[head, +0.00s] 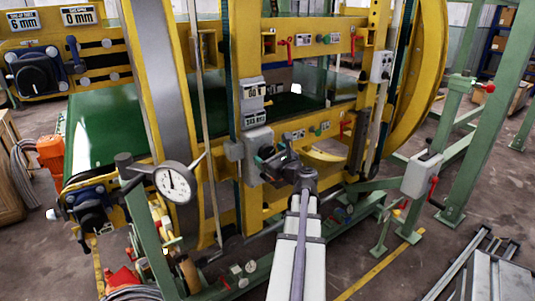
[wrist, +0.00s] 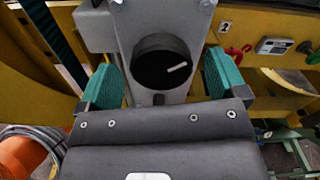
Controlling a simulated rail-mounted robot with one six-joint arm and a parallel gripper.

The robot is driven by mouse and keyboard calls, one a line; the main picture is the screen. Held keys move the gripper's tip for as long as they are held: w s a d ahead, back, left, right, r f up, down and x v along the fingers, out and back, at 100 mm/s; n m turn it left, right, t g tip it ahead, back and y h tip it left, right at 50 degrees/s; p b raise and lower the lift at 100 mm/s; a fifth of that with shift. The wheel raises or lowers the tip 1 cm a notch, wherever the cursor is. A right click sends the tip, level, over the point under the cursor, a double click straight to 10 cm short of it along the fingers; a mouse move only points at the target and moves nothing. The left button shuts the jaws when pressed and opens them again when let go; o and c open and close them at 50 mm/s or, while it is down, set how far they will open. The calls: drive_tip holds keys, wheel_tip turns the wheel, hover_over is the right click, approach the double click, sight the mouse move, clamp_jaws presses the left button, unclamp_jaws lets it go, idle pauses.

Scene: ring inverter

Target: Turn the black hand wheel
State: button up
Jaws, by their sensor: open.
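A round black wheel (wrist: 160,64) with a white mark on its face sits on a grey metal housing (wrist: 118,30) in the wrist view. My gripper (wrist: 162,72) is open, with one teal finger on each side of the wheel. Gaps show between both fingers and the wheel, and nothing is held. In the head view my gripper (head: 272,160) is at the grey box (head: 257,140) on the yellow frame. My gripper and arm hide most of the box's front there, and I cannot make out the wheel.
Other black knobs stand at the left of the yellow frame (head: 36,73), (head: 92,217). A dial gauge (head: 175,183) stands left of my arm. Red levers and small plates line the rail right of the box. A green post (head: 485,120) stands at right.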

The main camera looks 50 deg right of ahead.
drive_tip(key=shift+x, duration=1.15)
drive_tip(key=c, duration=0.9)
